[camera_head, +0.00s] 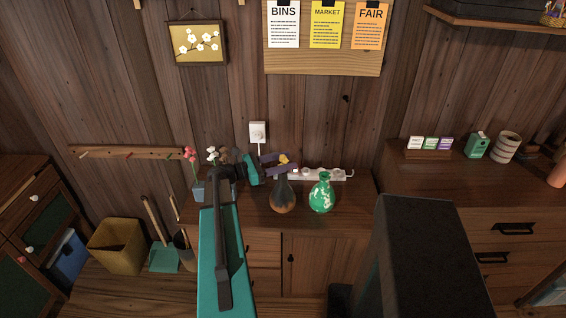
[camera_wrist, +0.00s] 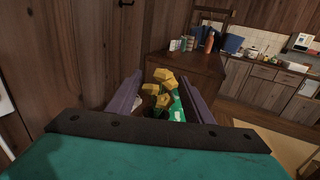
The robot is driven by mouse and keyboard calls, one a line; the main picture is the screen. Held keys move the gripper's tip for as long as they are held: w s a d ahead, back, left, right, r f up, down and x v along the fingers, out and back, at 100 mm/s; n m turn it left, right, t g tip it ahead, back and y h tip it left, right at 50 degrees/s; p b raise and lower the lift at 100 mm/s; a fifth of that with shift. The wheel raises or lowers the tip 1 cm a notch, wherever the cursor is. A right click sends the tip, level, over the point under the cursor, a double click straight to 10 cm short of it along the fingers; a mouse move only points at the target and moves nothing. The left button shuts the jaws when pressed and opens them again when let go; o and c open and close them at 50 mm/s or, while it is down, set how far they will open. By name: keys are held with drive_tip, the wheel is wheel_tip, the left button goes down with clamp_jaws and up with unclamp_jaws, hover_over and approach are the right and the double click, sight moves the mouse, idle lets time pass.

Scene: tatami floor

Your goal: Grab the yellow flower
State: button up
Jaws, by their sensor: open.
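The yellow flower (camera_head: 285,158) rises above a dark brown vase (camera_head: 283,197) on the wooden cabinet. In the wrist view the yellow blooms (camera_wrist: 161,88) are between my gripper's two purple fingers. My gripper (camera_head: 280,164) reaches over the cabinet from the left, at the flower's height above the brown vase. It is open, and a gap shows between the blooms and the fingers in the wrist view (camera_wrist: 160,80).
A green patterned vase (camera_head: 321,195) stands just right of the brown vase. Pink and white flowers (camera_head: 190,155) stand at the left, beside my arm. A white power strip (camera_head: 328,174) lies behind the vases, by the wooden wall. A higher drawer cabinet (camera_head: 480,222) is at the right.

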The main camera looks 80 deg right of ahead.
drive_tip(key=p+x, duration=0.1)
drive_tip(key=x, duration=0.2)
idle(0.5)
drive_tip(key=c, duration=1.1)
